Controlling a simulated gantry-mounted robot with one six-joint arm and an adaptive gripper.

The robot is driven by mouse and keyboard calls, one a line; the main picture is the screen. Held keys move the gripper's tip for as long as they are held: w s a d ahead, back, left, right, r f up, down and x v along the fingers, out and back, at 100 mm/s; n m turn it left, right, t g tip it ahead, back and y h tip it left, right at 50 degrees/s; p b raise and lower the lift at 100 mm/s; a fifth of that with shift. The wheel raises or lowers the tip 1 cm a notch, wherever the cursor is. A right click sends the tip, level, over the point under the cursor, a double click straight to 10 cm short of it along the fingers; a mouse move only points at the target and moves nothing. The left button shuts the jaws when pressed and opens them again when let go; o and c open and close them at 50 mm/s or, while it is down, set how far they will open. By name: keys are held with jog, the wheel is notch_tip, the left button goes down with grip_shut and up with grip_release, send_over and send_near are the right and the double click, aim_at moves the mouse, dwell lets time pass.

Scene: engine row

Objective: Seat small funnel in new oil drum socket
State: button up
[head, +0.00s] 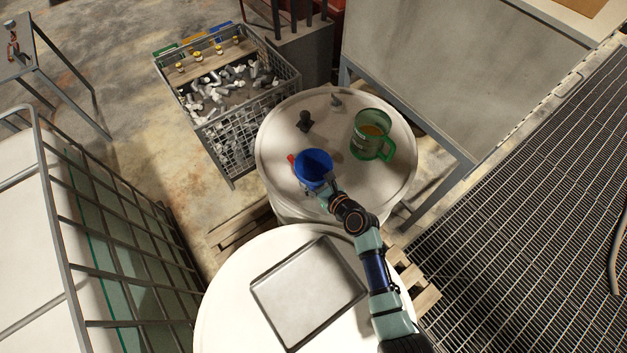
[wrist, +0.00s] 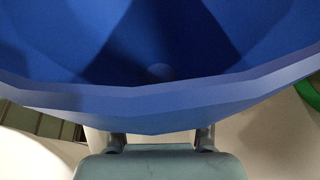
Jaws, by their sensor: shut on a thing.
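A blue funnel (head: 313,166) is held by my gripper (head: 324,186) above the left front part of a white drum top (head: 340,190). In the wrist view the blue funnel (wrist: 160,85) fills the upper part, with its wide mouth facing the camera and my gripper (wrist: 160,140) just below its rim. The fingertips are hidden by the funnel. The funnel's spout and any socket under it are hidden, so I cannot tell whether it touches the drum.
A green jug (head: 371,136) stands on the drum top at the right. A small black fitting (head: 305,121) and a grey piece (head: 336,100) stand there too. A red bit (head: 292,158) shows beside the funnel. A metal tray (head: 308,290) lies on the nearer drum.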

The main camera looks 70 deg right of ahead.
jog(key=shift+s+a+f, duration=0.15)
jog(key=shift+a+f, duration=0.05)
jog(key=shift+f, duration=0.6)
grip_shut()
jog(key=o, duration=1.3)
grip_release()
jog(key=shift+o, duration=0.5)
jog(key=shift+d, duration=0.1)
jog(key=shift+r, duration=0.2)
